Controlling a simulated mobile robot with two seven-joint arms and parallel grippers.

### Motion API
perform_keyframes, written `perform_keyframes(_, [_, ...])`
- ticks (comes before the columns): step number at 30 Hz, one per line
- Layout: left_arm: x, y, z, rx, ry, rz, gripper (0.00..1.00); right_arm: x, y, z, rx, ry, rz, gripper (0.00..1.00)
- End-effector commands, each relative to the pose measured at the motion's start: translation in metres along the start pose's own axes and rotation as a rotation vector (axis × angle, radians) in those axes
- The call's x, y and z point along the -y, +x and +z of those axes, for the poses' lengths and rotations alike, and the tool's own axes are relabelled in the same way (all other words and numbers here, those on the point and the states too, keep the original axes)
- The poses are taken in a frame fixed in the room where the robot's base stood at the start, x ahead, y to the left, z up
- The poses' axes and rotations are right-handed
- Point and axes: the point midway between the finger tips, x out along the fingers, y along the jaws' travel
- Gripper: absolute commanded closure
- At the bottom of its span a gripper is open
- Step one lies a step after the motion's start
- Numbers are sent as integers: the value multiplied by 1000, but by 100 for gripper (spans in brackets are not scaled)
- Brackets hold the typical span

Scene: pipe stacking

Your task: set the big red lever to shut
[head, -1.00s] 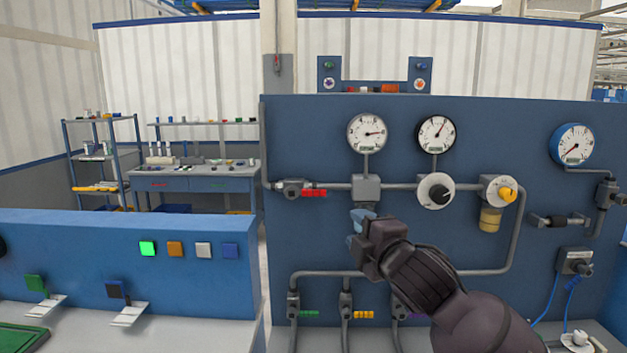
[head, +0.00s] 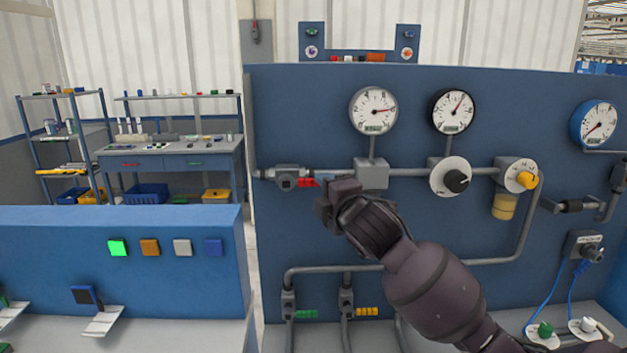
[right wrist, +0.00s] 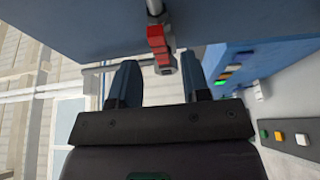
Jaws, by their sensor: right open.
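The big red lever (head: 306,182) is on a grey valve (head: 286,179) at the left end of the upper pipe on the blue panel. It lies level, in line with the pipe. My right gripper (head: 326,177) is just right of the lever in the head view, partly hiding the pipe. In the right wrist view the red lever (right wrist: 158,44) shows between and beyond the open fingers (right wrist: 160,82), which hold nothing. I cannot tell whether a finger touches it. My left gripper is not in view.
A grey box (head: 371,174) on the pipe, a black knob (head: 456,181) and a yellow knob (head: 527,180) are to the right. Valves with green (head: 306,314) and yellow (head: 367,311) levers are below. A low blue console (head: 60,235) stands at left.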

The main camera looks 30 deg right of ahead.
Motion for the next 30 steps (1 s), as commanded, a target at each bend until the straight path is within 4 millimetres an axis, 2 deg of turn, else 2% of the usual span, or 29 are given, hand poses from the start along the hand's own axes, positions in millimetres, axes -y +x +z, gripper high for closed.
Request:
perform_keyframes(3, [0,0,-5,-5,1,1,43,-1,20,0,1,0,-1,57])
perform_keyframes(9, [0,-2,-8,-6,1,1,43,-1,43,0,0,1,-1,57])
perform_keyframes(15, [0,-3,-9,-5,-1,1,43,0,52,0,0,0,0,57])
perform_keyframes(23, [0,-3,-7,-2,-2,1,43,0,52,0,0,0,0,57])
perform_keyframes(30, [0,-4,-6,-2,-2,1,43,0,52,0,0,0,0,94])
